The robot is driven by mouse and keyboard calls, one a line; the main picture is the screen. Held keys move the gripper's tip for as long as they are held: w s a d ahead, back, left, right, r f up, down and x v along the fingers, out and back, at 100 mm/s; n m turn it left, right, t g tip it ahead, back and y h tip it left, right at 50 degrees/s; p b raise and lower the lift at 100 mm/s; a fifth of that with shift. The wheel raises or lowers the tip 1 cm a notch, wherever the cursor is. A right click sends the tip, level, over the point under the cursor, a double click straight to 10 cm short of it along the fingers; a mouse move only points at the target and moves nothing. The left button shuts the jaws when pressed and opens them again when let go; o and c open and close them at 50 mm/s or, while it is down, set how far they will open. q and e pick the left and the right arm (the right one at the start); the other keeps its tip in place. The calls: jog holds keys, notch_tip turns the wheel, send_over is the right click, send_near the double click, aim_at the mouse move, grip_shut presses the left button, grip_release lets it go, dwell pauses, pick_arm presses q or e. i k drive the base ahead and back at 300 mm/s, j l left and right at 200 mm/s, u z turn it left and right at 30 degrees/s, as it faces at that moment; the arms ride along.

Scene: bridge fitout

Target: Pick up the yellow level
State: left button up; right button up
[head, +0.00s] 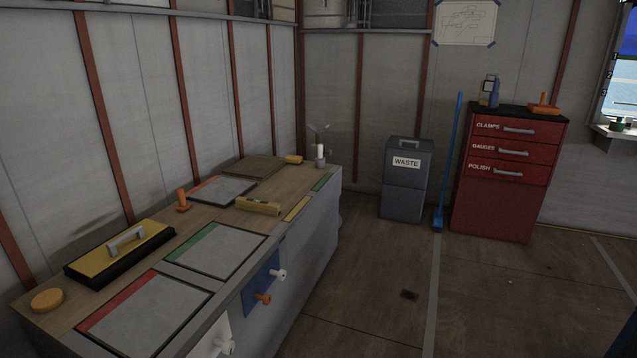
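The yellow level (258,205) lies on the wooden top of the long workbench (225,215), near its front edge and right of the middle. It is a short yellow bar lying lengthwise, with bare wood around it. Nothing holds it. Neither of my grippers shows in the head view.
Near the level are an orange-handled tool (183,199), a green-edged panel (214,250) and a red-edged panel (223,189). A large yellow box with a handle (122,251) stands at left. Knobs (279,274) stick out from the bench front. Open floor (380,290) lies right of the bench.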

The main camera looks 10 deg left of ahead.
aim_at(272, 209)
jog(key=i+u, duration=0.2)
jog(key=i, duration=0.25)
jog(key=i+l+u, duration=0.25)
jog(key=i, duration=0.2)
jog(key=i+l+u, duration=0.2)
jog(key=i, duration=0.25)
